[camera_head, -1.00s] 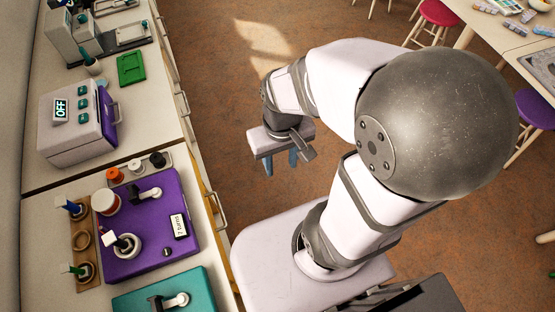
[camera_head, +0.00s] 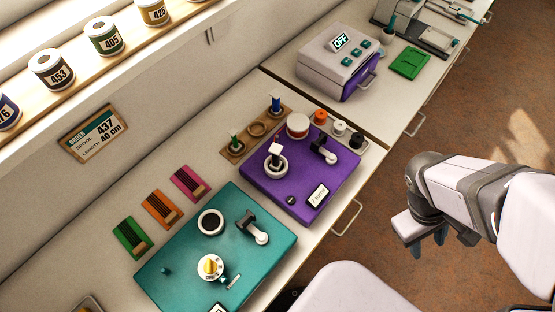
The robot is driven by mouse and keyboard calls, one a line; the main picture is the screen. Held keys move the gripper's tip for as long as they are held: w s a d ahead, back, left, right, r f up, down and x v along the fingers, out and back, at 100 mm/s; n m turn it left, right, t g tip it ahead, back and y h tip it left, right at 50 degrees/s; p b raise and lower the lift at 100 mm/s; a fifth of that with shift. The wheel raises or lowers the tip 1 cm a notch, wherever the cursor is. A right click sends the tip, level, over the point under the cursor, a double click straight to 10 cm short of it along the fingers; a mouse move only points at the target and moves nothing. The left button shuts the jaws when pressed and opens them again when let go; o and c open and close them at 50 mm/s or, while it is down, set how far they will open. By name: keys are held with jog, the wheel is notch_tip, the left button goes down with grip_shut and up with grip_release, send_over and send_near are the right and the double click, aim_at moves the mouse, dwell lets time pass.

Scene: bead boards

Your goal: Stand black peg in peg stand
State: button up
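The wooden peg stand (camera_head: 233,155) lies at the back left of the purple board. A blue peg (camera_head: 276,103) and a green peg (camera_head: 235,141) stand in its end places; its middle ring is empty. A dark peg with a white square top (camera_head: 275,155), seemingly the black peg, stands upright in a white ring on the purple board (camera_head: 318,170). The ring hides its lower end. My gripper (camera_head: 428,243) hangs over the floor, right of the counter and far from the peg. Its two bluish fingers are apart with nothing visible between them.
A teal board (camera_head: 180,255) lies in front of the purple one. A machine reading OFF (camera_head: 335,65) stands behind. Drawer handles (camera_head: 347,217) stick out from the counter front.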

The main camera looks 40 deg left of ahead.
aim_at(275, 156)
jog(key=w+a+n+t+y+b, duration=0.1)
jog(key=w+a+n+t+b, duration=0.1)
jog(key=a+n+t, duration=0.55)
jog(key=w+a+n+t+y+b, duration=0.1)
jog(key=w+a+n+t+b, duration=0.15)
jog(key=a+n, duration=0.9)
jog(key=s+a+f+n+y, duration=0.1)
jog(key=s+a+n+y, duration=1.1)
jog(key=a, duration=0.6)
jog(key=shift+w+a+f+m+t+h+p, duration=0.1)
jog(key=shift+w+a+f+m+h+p, duration=0.15)
jog(key=shift+w+a+f+h, duration=0.3)
jog(key=shift+w+a+f+m+t+h+p, duration=0.1)
jog(key=shift+w+a+f+m+h+p, duration=0.2)
jog(key=shift+w, duration=0.4)
jog(key=shift+w+a+f+m+t+h+p, duration=0.15)
jog(key=shift+w+a+f+h, duration=0.15)
jog(key=shift+w+a+h, duration=0.25)
jog(key=shift+x, duration=0.75)
grip_shut()
